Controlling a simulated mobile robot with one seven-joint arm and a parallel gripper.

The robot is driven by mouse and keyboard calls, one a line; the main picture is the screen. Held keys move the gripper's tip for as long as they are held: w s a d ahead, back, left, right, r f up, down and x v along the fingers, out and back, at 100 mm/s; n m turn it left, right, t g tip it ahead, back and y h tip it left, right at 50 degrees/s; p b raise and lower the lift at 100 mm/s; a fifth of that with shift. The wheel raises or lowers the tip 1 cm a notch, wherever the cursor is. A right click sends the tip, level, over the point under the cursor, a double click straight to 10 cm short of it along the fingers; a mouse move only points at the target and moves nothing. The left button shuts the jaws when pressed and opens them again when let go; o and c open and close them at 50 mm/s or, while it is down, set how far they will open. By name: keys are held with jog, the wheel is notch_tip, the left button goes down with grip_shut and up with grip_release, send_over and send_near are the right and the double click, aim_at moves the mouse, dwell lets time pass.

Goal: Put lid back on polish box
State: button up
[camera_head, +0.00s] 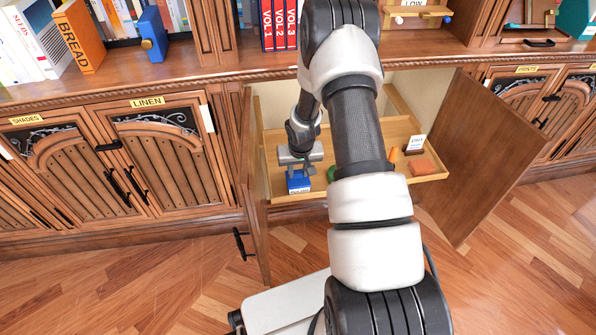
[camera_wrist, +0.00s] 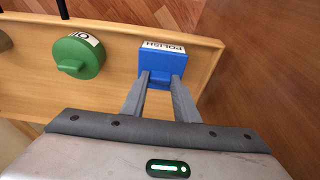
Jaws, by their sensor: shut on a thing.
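The blue polish box (camera_head: 298,182) with a white label sits near the left front of the wooden tray in the open cupboard. It also shows in the wrist view (camera_wrist: 162,60), with the label reading POLISH. My gripper (camera_head: 298,167) is right above it, pointing down. In the wrist view the fingertips (camera_wrist: 162,78) are close together on the raised blue grip of its lid (camera_wrist: 160,76). The lid is over the box; I cannot tell whether it is fully seated. The fingers and palm hide part of it.
A round green tin (camera_wrist: 78,57) stands beside the box on the tray (camera_wrist: 115,92).

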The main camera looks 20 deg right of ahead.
dwell(0.4)
jog(key=o, duration=1.6)
jog(key=shift+r, duration=0.15)
notch_tip(320, 180, up, 7)
jog(key=p, duration=0.4)
grip_shut()
dwell(0.6)
